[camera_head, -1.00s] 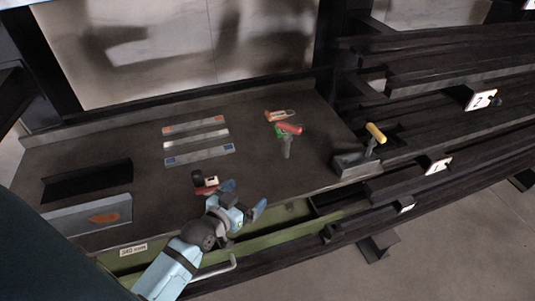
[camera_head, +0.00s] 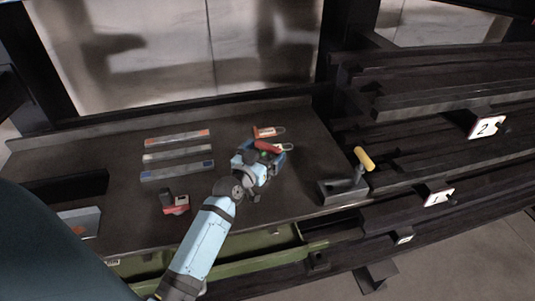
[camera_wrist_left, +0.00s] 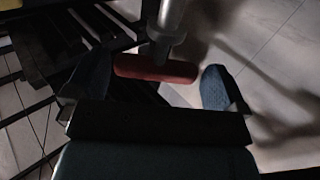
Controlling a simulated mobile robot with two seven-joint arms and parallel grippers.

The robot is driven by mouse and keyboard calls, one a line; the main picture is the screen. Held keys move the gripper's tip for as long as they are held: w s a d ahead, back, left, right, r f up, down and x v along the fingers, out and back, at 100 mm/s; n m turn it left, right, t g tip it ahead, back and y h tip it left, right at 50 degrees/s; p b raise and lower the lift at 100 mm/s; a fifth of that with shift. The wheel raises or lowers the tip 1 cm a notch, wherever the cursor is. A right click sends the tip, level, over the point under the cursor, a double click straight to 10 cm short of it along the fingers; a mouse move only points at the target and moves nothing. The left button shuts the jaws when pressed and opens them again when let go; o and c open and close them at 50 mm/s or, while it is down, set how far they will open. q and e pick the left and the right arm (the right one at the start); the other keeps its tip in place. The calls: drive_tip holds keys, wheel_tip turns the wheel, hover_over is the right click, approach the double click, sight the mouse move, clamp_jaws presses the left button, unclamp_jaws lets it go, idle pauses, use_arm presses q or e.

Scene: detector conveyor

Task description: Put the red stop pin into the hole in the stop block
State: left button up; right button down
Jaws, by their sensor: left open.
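The red stop pin has a red crossbar handle (camera_head: 268,146) and a grey metal shaft. In the left wrist view the handle (camera_wrist_left: 155,69) lies between the spread fingers, with the shaft (camera_wrist_left: 168,22) running to the top edge. My left gripper (camera_head: 266,156) is open at the pin on the bench; it also shows in the left wrist view (camera_wrist_left: 152,86). Contact with the handle cannot be told. A grey block (camera_head: 340,191) with a yellow-handled part (camera_head: 364,159) stands at the bench's right edge; it may be the stop block. No hole can be made out. My right gripper is not in view.
Three flat bars (camera_head: 178,154) lie left of the gripper on the dark bench (camera_head: 125,185). A small red and black object (camera_head: 176,204) lies nearer the front. A red-tagged item (camera_head: 267,132) lies behind the pin. Dark rails (camera_head: 440,115) with numbered tags are at right.

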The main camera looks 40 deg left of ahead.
use_arm(q)
drive_tip(key=w, duration=0.3)
drive_tip(key=shift+w+f, duration=0.15)
drive_tip(key=shift+w, duration=0.25)
drive_tip(key=c, duration=0.8)
drive_tip(key=shift+r, duration=0.2)
